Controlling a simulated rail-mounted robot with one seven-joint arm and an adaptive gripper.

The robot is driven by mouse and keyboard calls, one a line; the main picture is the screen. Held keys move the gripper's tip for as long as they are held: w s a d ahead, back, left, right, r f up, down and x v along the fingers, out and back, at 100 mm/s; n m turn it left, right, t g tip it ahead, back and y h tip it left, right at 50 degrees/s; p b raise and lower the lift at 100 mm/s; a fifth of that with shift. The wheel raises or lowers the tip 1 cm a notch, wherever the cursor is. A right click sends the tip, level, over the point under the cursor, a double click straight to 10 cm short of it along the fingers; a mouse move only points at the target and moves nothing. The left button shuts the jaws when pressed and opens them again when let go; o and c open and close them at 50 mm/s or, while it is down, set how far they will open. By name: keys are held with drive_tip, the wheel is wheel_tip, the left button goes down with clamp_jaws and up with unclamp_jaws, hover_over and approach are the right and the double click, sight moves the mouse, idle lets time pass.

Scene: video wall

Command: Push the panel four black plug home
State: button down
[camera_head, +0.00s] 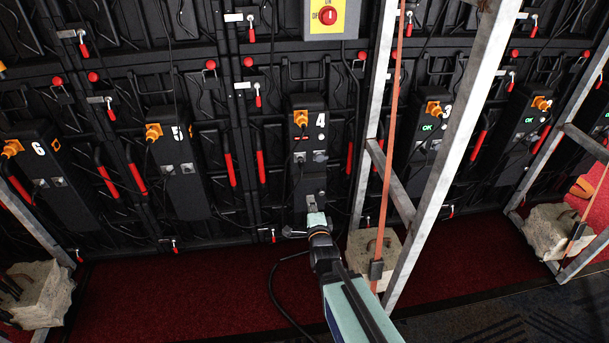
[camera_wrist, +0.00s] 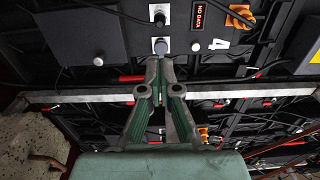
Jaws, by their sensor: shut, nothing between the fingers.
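Panel four's black box (camera_head: 309,176) stands mid-picture, marked with a white 4, which also shows sideways in the wrist view (camera_wrist: 215,43). Two pale square sockets sit side by side on it. The left socket (camera_head: 300,157) holds a dark plug end (camera_wrist: 160,20). The right socket (camera_head: 320,156) holds a rounded dark grey plug (camera_wrist: 160,46). How deep either plug sits is unclear. My gripper (camera_head: 316,214) is shut and empty. In the wrist view its tips (camera_wrist: 159,62) point at the grey plug, just short of or touching it; I cannot tell which.
A NO DATA label (camera_wrist: 202,15) and an orange connector (camera_head: 300,118) are on the box. A metal frame post (camera_head: 375,110) with an orange strap stands close right of my arm. Boxes five (camera_head: 178,165) and three (camera_head: 428,140) flank it. Red carpet lies below.

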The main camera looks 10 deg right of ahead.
sight(303, 169)
drive_tip(key=shift+w+f+b, duration=0.1)
drive_tip(key=shift+w+b, duration=0.05)
drive_tip(key=shift+b, duration=0.35)
drive_tip(key=w+b, duration=0.2)
drive_tip(key=b, duration=0.6)
drive_tip(key=shift+w+f, duration=0.1)
drive_tip(key=shift+f, duration=0.1)
drive_tip(key=w+b, duration=0.3)
drive_tip(key=w, duration=0.1)
drive_tip(key=w+b, duration=0.5)
drive_tip(key=w, duration=0.2)
drive_tip(key=shift+w+d+r+b, duration=0.3)
drive_tip(key=shift+b, duration=0.1)
drive_tip(key=shift+w, duration=0.9)
drive_tip(key=shift+r, duration=0.1)
